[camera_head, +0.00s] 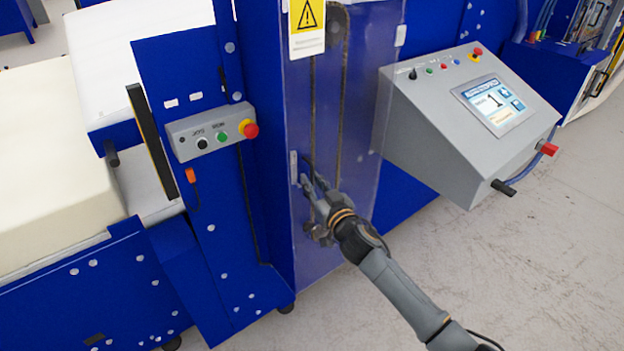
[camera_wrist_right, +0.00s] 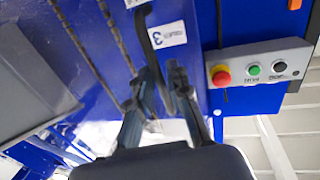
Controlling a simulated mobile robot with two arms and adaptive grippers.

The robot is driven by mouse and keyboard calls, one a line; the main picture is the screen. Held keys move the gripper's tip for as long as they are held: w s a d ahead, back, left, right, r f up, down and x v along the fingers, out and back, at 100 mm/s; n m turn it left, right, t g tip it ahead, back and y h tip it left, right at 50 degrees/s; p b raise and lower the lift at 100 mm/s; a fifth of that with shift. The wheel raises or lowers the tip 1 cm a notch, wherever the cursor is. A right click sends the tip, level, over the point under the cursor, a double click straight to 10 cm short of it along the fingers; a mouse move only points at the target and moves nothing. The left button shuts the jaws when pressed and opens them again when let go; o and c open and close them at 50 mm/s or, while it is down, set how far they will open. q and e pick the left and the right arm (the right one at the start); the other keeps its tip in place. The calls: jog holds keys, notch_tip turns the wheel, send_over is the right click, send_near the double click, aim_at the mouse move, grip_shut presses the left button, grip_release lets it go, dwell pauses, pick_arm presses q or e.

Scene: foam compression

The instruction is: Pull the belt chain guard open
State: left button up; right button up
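The belt chain guard (camera_head: 361,90) is a tall, see-through panel on the blue machine, with a yellow warning sign at its top. It looks closed, and chain strands show behind it. Its dark handle (camera_wrist_right: 151,42) shows in the right wrist view beside a white label. My right gripper (camera_head: 313,184) is at the guard's left edge, by the handle. In the right wrist view, the fingers of my right gripper (camera_wrist_right: 163,76) are apart, with the handle's lower end between them. Contact with the handle cannot be made out. My left gripper is not in view.
A grey control console (camera_head: 450,120) with a screen stands right of the guard. A small button box (camera_head: 212,132) with a red stop button is on the left; it also shows in the wrist view (camera_wrist_right: 262,66). Foam blocks (camera_head: 50,180) lie far left. Floor at right is clear.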

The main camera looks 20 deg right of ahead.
jog(key=shift+w+a, duration=0.1)
jog(key=shift+w, duration=0.15)
grip_shut()
jog(key=shift+s, duration=0.1)
